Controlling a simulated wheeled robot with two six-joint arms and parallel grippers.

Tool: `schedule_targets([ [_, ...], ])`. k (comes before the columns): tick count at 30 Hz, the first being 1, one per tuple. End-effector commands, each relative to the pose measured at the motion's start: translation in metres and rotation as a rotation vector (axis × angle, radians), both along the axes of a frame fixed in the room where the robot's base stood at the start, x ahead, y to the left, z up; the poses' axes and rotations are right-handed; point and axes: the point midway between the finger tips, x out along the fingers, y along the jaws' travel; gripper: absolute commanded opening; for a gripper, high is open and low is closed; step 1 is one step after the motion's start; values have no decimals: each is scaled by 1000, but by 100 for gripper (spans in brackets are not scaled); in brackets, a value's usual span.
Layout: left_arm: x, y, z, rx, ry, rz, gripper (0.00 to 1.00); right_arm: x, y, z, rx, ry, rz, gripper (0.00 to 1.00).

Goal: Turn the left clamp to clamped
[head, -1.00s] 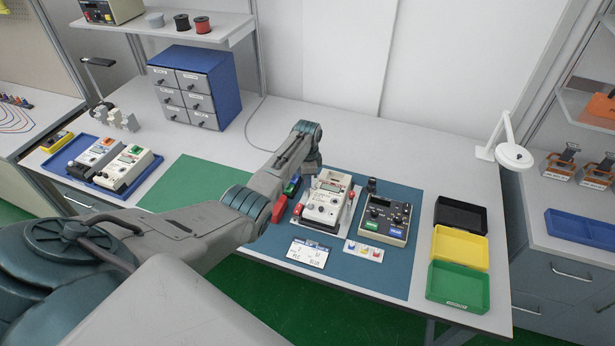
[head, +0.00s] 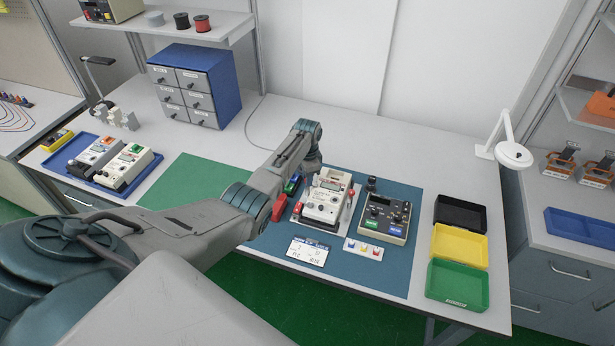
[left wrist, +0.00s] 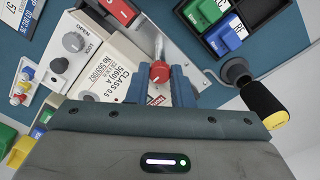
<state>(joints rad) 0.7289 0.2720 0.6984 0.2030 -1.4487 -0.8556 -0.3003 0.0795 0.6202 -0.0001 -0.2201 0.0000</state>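The meter (head: 325,203) is a white device on the blue mat, with a clamp at each side. The left clamp's red knob (left wrist: 160,72) sits on a metal lever in the left wrist view. The blue fingers of my left gripper (left wrist: 161,84) lie one on each side of this knob, with no clear gap to it. In the head view my left gripper (head: 313,170) points down at the meter's left side, and hides the left clamp's knob. The right clamp's red knob (head: 352,193) is free. My right gripper is not in view.
A small holder with coloured blocks (head: 291,186) stands left of the meter. A dark control box (head: 385,219) stands right of it. A black and yellow handle (left wrist: 264,100) is close beside my left gripper. Black, yellow and green bins (head: 456,287) line the right side.

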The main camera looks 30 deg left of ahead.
Motion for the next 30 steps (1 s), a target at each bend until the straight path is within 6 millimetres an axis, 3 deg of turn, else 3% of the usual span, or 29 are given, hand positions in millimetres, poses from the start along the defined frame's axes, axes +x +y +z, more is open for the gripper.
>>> schedule_targets([
  [1,1,1,2,1,-4,0,29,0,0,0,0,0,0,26],
  [3,1,1,2,1,-3,0,41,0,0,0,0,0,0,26],
  [12,1,0,1,0,-1,0,41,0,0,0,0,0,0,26],
  [17,1,1,11,1,-4,0,41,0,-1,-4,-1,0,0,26],
  [30,1,1,87,1,-6,0,41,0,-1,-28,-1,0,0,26],
])
